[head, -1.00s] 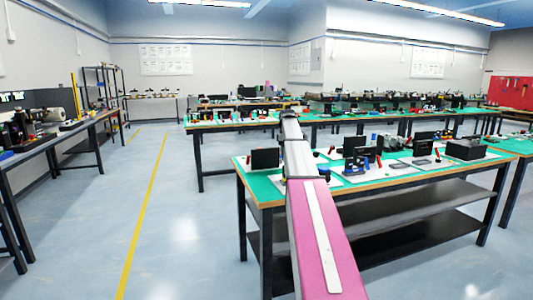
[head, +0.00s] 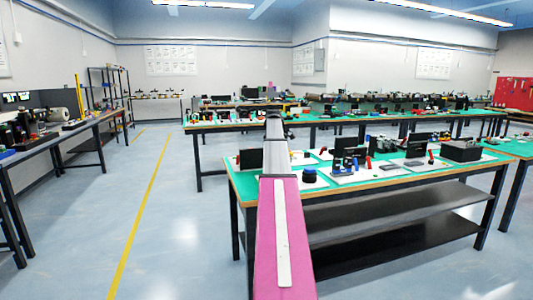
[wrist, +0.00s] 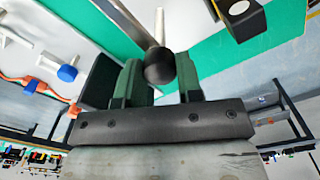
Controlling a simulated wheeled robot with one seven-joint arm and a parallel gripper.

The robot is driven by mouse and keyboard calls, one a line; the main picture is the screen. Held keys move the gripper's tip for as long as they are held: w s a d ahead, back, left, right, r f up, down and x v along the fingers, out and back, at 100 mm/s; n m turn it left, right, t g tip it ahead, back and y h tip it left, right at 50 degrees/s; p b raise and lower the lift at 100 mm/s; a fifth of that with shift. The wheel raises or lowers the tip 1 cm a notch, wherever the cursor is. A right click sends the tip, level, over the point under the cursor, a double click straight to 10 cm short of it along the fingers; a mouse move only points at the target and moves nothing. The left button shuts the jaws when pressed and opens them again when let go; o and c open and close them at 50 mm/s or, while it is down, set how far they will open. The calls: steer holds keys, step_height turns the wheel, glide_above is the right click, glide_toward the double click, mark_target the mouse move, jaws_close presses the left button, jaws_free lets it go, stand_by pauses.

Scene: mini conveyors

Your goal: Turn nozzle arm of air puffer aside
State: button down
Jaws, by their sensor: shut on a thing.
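In the wrist view a black ball knob (wrist: 160,67) sits at the end of a thin pale metal rod (wrist: 159,25). I cannot tell from this view what body the rod joins. In the head view my arm reaches forward over the left end of the near table (head: 385,185), and hides the gripper and knob.
In the wrist view a black block with a pale round face (wrist: 240,12) stands at upper right. A blue knob (wrist: 67,73) and an orange-red part (wrist: 33,83) lie at left. A black panel (head: 249,159) stands near my arm. The floor left of the table is clear.

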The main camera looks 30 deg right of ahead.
stand_by(0.3)
steer(key=c, duration=0.8)
jaws_free()
step_height(320, 180, up, 11)
steer(key=shift+f, duration=0.1)
